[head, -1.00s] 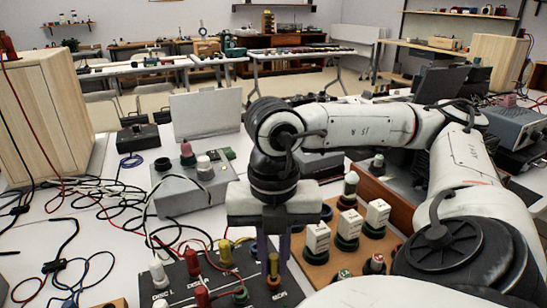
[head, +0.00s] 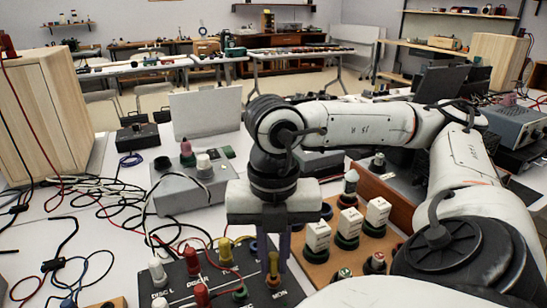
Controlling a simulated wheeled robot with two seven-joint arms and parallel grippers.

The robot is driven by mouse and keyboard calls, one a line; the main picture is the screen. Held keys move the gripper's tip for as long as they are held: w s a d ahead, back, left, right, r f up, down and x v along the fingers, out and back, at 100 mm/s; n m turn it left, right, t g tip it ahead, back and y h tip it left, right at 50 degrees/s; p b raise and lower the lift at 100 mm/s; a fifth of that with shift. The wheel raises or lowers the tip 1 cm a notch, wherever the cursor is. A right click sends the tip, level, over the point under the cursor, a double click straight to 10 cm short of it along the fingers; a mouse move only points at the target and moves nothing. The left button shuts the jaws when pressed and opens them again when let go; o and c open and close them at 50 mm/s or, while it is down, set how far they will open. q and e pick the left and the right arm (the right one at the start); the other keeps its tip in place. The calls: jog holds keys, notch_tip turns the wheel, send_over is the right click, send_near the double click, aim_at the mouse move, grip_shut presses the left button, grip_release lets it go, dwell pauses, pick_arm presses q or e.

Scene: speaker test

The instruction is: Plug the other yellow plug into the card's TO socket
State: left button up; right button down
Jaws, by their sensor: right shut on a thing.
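My right gripper (head: 272,254) points straight down over the right part of the dark card (head: 222,288). Its fingers are shut on a yellow plug (head: 274,263), which is upright just above or at a socket by the MON label. I cannot tell whether the plug is seated there. Another yellow plug (head: 225,248) stands upright at the card's back edge, left of the gripper. The TO socket cannot be made out clearly. My left gripper is not in view.
A white plug (head: 158,270), red plugs (head: 192,261) and a green-based post stand on the card. A wooden board (head: 318,268) with white blocks on dark green bases is close on the right. A grey box (head: 180,192) stands behind. Loose cables lie to the left.

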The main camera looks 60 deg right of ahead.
jog(key=shift+f+b, duration=0.75)
jog(key=shift+f, duration=0.05)
jog(key=c, duration=1.6)
grip_release()
jog(key=shift+c, duration=0.2)
